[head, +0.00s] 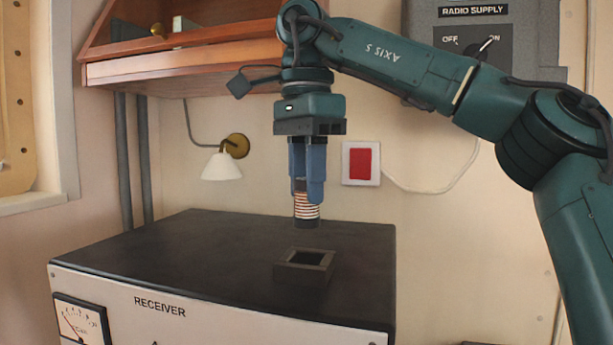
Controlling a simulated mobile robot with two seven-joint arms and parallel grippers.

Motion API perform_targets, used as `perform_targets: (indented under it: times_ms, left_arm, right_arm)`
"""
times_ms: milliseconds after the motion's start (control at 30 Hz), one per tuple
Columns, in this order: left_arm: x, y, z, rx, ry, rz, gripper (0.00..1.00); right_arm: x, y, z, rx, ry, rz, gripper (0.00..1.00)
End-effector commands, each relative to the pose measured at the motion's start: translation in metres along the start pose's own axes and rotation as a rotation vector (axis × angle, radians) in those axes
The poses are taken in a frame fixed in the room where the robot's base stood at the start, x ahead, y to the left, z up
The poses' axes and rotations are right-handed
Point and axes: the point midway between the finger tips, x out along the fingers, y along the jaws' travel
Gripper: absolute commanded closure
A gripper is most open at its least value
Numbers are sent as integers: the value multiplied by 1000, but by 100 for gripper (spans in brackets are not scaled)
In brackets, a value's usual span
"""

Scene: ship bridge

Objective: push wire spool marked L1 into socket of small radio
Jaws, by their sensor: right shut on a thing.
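My right gripper (309,190) points straight down with its blue fingers shut on the wire spool (307,208). The spool has copper and pale windings with a dark lower end, and stands upright in the fingers. Its upper part is hidden by them, and no L1 mark can be read. A dark square socket (305,262) with a raised rim and open top sits on the black top of the receiver (180,250). The spool is above the receiver's top, apart from the socket, and appears behind it. My left gripper is not in view.
A wooden shelf (180,68) hangs at the upper left. A white lamp (222,166), a red wall switch (360,163) and a radio supply box (470,35) are on the back wall. The receiver's top is otherwise clear.

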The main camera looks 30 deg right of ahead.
Motion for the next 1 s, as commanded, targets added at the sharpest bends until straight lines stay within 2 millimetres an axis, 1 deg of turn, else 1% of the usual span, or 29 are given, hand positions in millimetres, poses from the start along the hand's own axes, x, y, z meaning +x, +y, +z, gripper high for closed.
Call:
perform_targets:
  times_ms: [600, 1000]
  left_arm:
    - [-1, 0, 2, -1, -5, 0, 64]
    - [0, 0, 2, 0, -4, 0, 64]
  right_arm:
    - [37, 0, 0, -2, -1, 2, 91]
    - [36, 0, 0, -1, -1, -1, 91]
